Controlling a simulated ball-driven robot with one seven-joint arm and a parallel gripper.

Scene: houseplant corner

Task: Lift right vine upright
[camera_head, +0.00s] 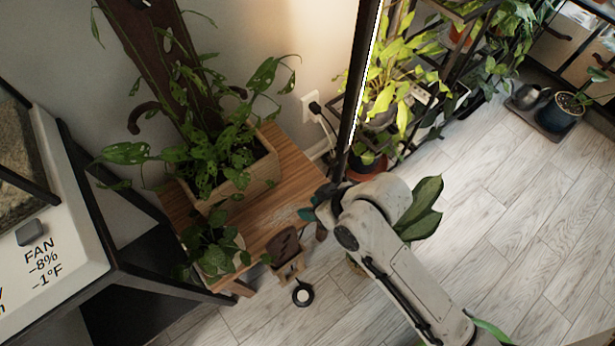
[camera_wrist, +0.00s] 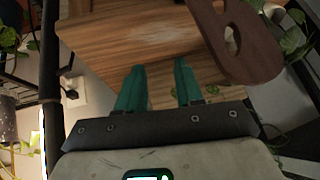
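A leafy vine plant with holed leaves grows from a wooden planter (camera_head: 262,178) on a wooden table. One vine (camera_head: 268,75) reaches up and to the right of the planter; another (camera_head: 125,153) stretches out low to the left. A dark brown board (camera_head: 150,45) with hooks stands behind the plant. My gripper (camera_head: 312,207) is at the table's right edge, clear of the vines, and my arm hides part of it. In the wrist view its teal fingers (camera_wrist: 158,86) are apart, with only the tabletop behind the gap.
The wooden table (camera_head: 295,165) also shows in the wrist view (camera_wrist: 95,38). A brown wooden piece with oval holes (camera_wrist: 245,45) is close to the right finger there. A small potted plant (camera_head: 212,250) stands at the table's front. A black post (camera_head: 358,80) rises behind my gripper.

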